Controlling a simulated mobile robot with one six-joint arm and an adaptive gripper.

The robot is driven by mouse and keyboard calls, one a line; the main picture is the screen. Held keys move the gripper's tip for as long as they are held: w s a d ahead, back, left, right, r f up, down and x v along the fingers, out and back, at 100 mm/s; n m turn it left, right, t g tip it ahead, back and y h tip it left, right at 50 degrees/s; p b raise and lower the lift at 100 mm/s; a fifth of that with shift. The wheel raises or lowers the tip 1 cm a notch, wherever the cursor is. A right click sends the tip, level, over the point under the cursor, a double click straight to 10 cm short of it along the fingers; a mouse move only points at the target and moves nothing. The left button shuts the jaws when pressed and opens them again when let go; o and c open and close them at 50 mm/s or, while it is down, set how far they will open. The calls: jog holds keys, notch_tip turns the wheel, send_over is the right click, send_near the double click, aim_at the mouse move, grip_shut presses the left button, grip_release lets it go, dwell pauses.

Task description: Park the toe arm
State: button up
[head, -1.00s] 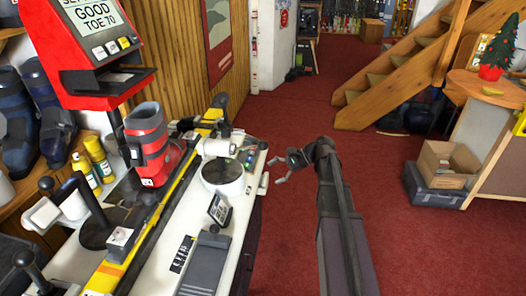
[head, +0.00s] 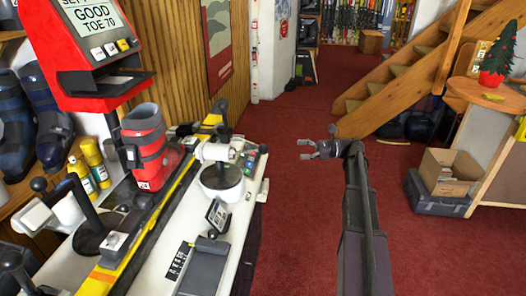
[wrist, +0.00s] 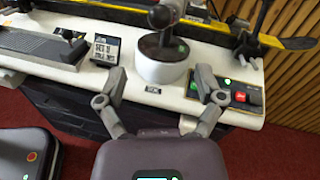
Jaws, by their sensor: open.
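A lever arm with a white barrel (head: 215,152) stands on a round white-rimmed base (head: 222,180) beside the red boot's (head: 148,145) far end; I take it for the toe arm, though no label shows. In the wrist view its black knob and stem (wrist: 162,25) rise from the white base (wrist: 162,68). A second such arm (head: 65,208) stands at the boot's near side. My gripper (head: 303,149) is open and empty, over the floor to the right of the bench. In the wrist view its fingers (wrist: 160,84) are spread, with the white base beyond and between them.
The red tester's screen (head: 92,18) reads "GOOD TOE 70". A yellow-edged ski runs along the bench (head: 215,215). A small display (head: 217,214) and a button box (wrist: 240,94) flank the base. A staircase (head: 400,80) and carton (head: 447,170) stand right. Red carpet is clear between.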

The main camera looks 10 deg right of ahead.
aim_at(263, 148)
jog(key=shift+a, duration=0.1)
jog(key=w+a, duration=0.1)
jog(key=a, duration=0.3)
jog(key=w+a, duration=0.1)
jog(key=a, duration=0.8)
jog(key=shift+w+a, duration=0.2)
jog(key=shift+w, duration=0.2)
jog(key=shift+c, duration=0.2)
grip_shut()
